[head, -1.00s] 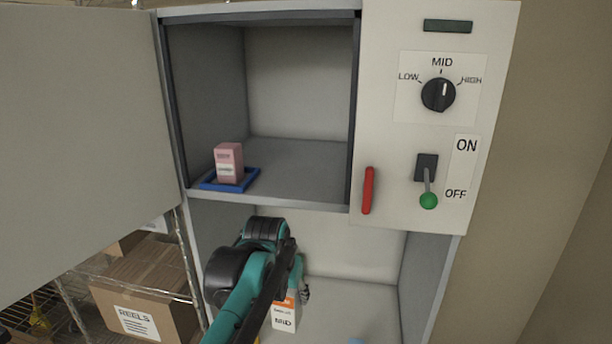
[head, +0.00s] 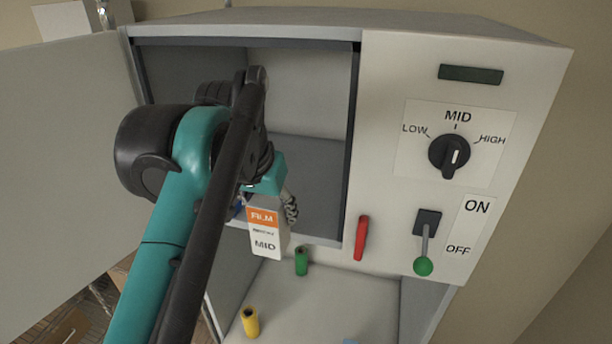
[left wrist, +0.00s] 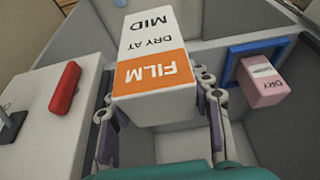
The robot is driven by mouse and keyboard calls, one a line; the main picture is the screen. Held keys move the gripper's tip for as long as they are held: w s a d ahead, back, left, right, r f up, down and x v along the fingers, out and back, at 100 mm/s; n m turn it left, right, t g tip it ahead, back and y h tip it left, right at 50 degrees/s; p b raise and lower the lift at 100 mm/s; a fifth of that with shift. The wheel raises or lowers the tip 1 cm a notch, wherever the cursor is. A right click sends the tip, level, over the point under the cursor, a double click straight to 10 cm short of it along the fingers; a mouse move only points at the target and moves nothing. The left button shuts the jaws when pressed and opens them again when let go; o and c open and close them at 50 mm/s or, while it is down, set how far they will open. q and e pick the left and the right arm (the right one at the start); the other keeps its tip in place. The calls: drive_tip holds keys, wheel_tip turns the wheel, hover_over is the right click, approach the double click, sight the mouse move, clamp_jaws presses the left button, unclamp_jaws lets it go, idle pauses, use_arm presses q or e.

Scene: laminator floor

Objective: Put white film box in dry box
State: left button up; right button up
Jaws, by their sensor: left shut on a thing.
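The white film box (head: 266,232) has an orange band reading FILM and the word MID. My left gripper (head: 268,196) is shut on it and holds it upright in front of the dry box opening, near its lower edge. In the left wrist view the film box (left wrist: 152,60) sits between the two fingers (left wrist: 160,112). The dry box (head: 312,170) is open, its door (head: 60,170) swung out to the left. Its dial (head: 449,154) is beside the word MID above it. The lever (head: 425,245) points down at OFF. My right gripper is not in view.
A pink box (left wrist: 264,82) stands in a blue tray (left wrist: 240,58) inside the dry box; my arm mostly hides them in the head view. A red handle (head: 361,238) is right of the opening. Green (head: 301,261) and yellow (head: 250,321) cylinders stand on the lower shelf (head: 330,300).

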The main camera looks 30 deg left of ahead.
use_arm(q)
drive_tip(key=w+a+f+p, duration=0.1)
drive_tip(key=w, duration=0.4)
drive_tip(key=w+a+f+p, duration=0.1)
drive_tip(key=w+p, duration=0.1)
drive_tip(key=w, duration=0.3)
drive_tip(key=w+a+f+p, duration=0.1)
drive_tip(key=w+p, duration=0.1)
drive_tip(key=w, duration=0.3)
drive_tip(key=shift+w+a+f, duration=0.1)
drive_tip(key=shift+a, duration=0.3)
drive_tip(key=shift+f, duration=0.15)
drive_tip(key=shift+s, duration=0.25)
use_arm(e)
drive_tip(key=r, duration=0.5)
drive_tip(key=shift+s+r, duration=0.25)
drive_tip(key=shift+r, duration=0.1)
